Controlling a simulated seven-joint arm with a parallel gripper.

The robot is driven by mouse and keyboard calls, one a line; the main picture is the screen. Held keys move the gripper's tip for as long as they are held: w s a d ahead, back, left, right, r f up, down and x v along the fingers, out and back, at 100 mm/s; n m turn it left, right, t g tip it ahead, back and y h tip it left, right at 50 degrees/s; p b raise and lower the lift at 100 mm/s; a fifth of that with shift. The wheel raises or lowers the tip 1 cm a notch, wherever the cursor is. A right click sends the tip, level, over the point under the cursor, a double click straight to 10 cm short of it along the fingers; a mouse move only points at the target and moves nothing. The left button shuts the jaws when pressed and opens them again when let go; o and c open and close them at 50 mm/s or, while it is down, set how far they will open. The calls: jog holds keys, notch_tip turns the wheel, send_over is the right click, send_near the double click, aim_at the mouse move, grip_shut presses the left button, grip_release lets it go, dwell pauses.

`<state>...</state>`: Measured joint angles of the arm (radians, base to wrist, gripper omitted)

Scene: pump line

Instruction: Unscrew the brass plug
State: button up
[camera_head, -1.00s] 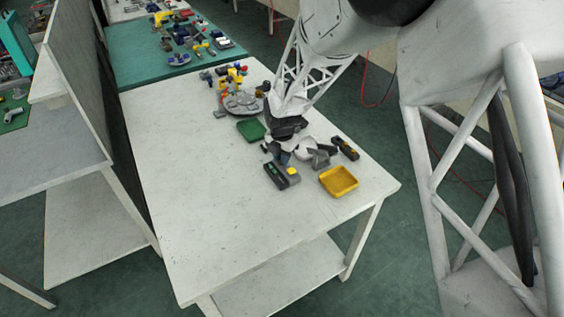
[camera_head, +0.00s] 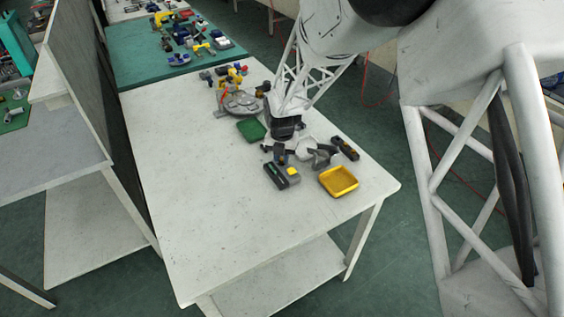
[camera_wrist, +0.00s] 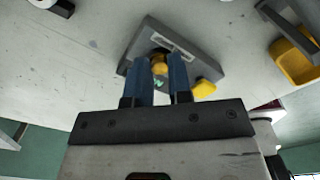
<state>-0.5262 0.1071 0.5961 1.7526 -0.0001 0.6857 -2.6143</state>
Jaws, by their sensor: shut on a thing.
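The brass plug (camera_wrist: 159,65) shows as a small gold-coloured round part between my fingertips in the wrist view. It is seated at a grey block (camera_wrist: 190,48) with a pale label on its face and a yellow part (camera_wrist: 205,88) at one corner. My gripper (camera_wrist: 163,72) has two blue fingers, shut on the plug. In the head view my gripper (camera_head: 280,155) is over the cluster of parts on the white table, and the plug is too small or hidden there to make out.
The white table (camera_head: 190,180) carries a yellow tray (camera_head: 338,192), a green tray (camera_head: 251,138), a dark box with a yellow part (camera_head: 282,176) and a black tool (camera_head: 345,148) close around my gripper. A grey round assembly (camera_head: 241,103) stands farther back. The table's front left is clear.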

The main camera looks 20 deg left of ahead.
jog(key=n, duration=0.4)
dwell(0.3)
jog(key=o, duration=0.6)
jog(key=shift+r, duration=0.2)
jog(key=shift+r, duration=2.05)
